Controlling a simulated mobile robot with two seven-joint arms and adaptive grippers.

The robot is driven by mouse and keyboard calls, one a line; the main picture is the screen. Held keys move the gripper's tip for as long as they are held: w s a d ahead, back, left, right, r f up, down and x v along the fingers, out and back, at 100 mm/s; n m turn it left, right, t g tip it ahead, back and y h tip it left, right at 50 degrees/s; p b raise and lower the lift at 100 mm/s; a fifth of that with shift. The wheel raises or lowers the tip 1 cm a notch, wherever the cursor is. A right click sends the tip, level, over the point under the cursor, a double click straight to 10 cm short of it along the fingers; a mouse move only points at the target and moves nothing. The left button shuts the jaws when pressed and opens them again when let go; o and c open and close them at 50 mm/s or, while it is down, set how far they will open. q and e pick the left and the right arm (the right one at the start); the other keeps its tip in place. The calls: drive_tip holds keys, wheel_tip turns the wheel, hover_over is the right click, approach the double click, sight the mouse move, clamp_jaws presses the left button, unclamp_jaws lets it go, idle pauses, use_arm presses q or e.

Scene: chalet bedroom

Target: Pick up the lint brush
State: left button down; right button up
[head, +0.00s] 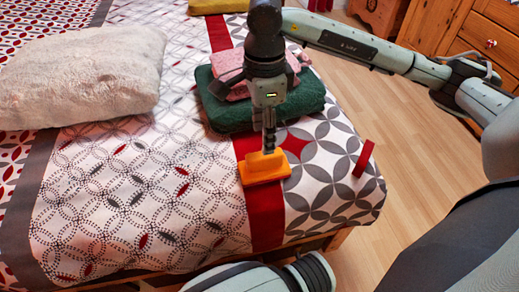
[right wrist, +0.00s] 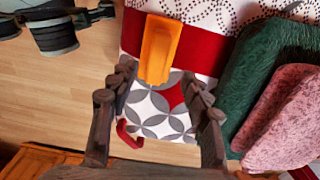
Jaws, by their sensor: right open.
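The lint brush looks to be the orange piece (head: 264,168) with a flat block and a short raised handle. It lies on the bed's red stripe near the front edge. In the right wrist view the orange brush (right wrist: 160,48) is just beyond the fingertips. My right gripper (head: 268,140) points down right above it, and overlaps its handle in the head view. In the right wrist view its fingers (right wrist: 160,86) are spread wide with nothing held. Dark finger-like parts at the top left of the right wrist view may be my left gripper (right wrist: 95,14), mostly cut off.
A folded green blanket (head: 232,118) with a pink cloth (head: 228,82) on top lies behind the right gripper. A small red item (head: 364,158) is at the bed's right edge. A fluffy pillow (head: 80,80) lies at left. Wooden drawers (head: 490,40) stand at the back right.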

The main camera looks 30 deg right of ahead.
sight(264, 164)
drive_tip(key=shift+s+f, duration=0.1)
drive_tip(key=shift+f, duration=0.45)
drive_tip(key=f, duration=0.5)
drive_tip(key=shift+s+d+f+p, duration=0.1)
drive_tip(key=shift+s+f+p, duration=0.1)
drive_tip(key=shift+p, duration=0.15)
drive_tip(key=shift+w+f, duration=0.1)
drive_tip(key=shift+f, duration=0.4)
use_arm(q)
drive_tip(key=shift+s+a+f, duration=0.1)
drive_tip(key=shift+s+f, duration=0.2)
drive_tip(key=shift+f, duration=0.25)
drive_tip(key=shift+s+f, duration=0.3)
drive_tip(key=shift+f, duration=0.2)
use_arm(e)
drive_tip(key=shift+c, duration=1)
drive_tip(key=c, duration=0.7)
use_arm(q)
drive_tip(key=shift+w+r, duration=0.15)
drive_tip(key=shift+r, duration=0.1)
use_arm(e)
clamp_jaws()
